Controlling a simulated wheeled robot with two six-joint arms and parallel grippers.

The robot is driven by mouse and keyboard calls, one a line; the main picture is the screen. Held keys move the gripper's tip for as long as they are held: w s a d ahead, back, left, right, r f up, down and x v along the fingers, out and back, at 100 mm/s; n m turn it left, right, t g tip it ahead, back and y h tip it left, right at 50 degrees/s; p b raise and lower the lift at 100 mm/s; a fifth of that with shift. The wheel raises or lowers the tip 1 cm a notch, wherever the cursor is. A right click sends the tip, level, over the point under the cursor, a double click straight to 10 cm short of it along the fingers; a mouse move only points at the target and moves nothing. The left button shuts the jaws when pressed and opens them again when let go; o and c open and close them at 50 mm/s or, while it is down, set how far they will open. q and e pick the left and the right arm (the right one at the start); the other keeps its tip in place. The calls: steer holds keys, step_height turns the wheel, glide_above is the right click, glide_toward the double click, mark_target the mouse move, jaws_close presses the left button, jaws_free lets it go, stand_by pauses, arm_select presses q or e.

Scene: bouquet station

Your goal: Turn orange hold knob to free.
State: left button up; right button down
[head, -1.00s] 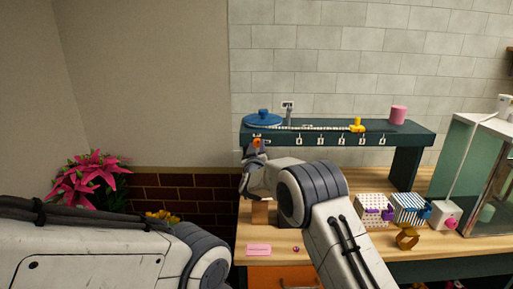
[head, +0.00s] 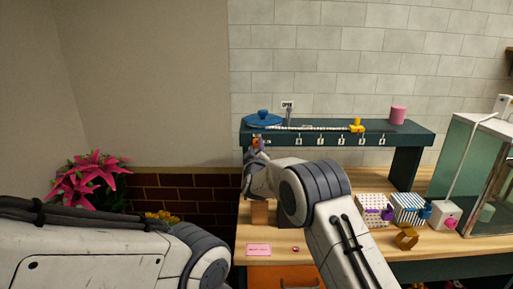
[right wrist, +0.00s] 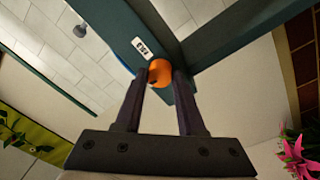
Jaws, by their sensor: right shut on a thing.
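The orange hold knob (right wrist: 160,73) sits on the front face of the dark green shelf, beside a small white label (right wrist: 141,47). In the right wrist view the two dark fingers of my right gripper (right wrist: 163,88) stand on either side of the knob and are shut on it. In the head view the knob (head: 256,141) shows small at the shelf's left end, with my right gripper (head: 252,153) just below it. A dark mark shows on the knob's face; which setting it points to is too small to tell. My left arm comes in at lower left; its gripper is out of view.
The dark green shelf (head: 420,135) holds a blue lidded dish (head: 263,120), a yellow item (head: 357,126) and a pink cylinder (head: 398,115). Patterned boxes and a glass case stand right on the wooden bench. A pink card (head: 258,249) lies at the front left.

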steer(key=shift+r, duration=0.15)
steer(key=c, duration=0.5)
jaws_free()
steer(key=shift+s+a+f+b, duration=0.1)
steer(key=shift+s+f+b, duration=0.2)
steer(key=shift+s, duration=0.25)
steer(key=s+b, duration=0.1)
steer(key=s, duration=0.2)
steer(key=s+b, duration=0.1)
steer(key=s, duration=0.2)
steer(key=s+b, duration=0.1)
steer(key=s, duration=0.2)
steer(key=shift+s+f, duration=0.15)
steer(key=shift+f, duration=0.1)
